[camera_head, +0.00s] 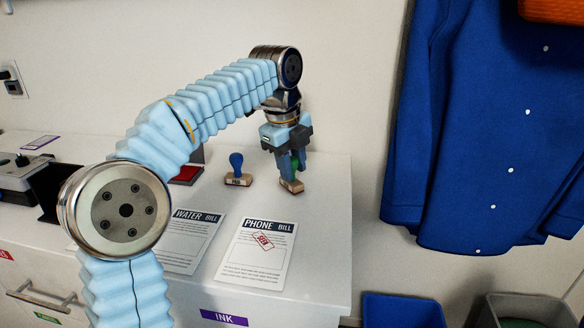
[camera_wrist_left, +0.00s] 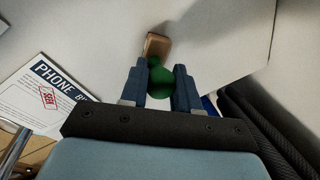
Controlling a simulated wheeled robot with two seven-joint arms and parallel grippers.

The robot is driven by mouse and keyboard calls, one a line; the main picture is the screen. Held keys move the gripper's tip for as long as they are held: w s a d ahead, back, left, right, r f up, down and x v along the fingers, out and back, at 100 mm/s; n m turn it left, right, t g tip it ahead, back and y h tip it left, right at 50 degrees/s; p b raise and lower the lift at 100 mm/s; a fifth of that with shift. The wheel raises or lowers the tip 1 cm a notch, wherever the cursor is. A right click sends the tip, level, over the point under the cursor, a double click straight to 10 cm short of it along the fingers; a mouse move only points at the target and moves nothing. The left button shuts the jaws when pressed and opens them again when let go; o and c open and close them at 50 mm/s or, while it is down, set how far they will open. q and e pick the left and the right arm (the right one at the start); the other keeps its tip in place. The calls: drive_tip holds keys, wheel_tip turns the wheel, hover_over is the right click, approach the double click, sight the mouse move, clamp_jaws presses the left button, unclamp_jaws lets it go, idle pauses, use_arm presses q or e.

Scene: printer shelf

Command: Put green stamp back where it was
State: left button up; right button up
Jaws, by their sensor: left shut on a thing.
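The green stamp has a green handle and a wooden base (camera_head: 291,186). It is at the back right of the white counter, close to the right edge. In the left wrist view its round green handle (camera_wrist_left: 159,82) sits between the fingers, with the wooden base (camera_wrist_left: 157,45) beyond. My left gripper (camera_head: 292,164) points down and is shut on the green handle. The base is at or very near the counter top; I cannot tell if it touches. My right gripper is in neither view.
A blue stamp (camera_head: 237,170) stands just left of the green one. A red ink pad (camera_head: 186,175) lies further left, partly behind my arm. A water bill (camera_head: 190,245) and a phone bill (camera_head: 258,252) with a red mark lie in front. A blue bin (camera_head: 402,311) stands below right.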

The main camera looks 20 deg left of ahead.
use_arm(q)
drive_tip(key=shift+f, duration=0.2)
drive_tip(key=o, duration=0.9)
drive_tip(key=shift+c, duration=0.2)
wheel_tip(320, 180, up, 12)
drive_tip(key=s+p, duration=0.2)
drive_tip(key=shift+a+p, duration=0.4)
drive_tip(key=shift+r, duration=0.1)
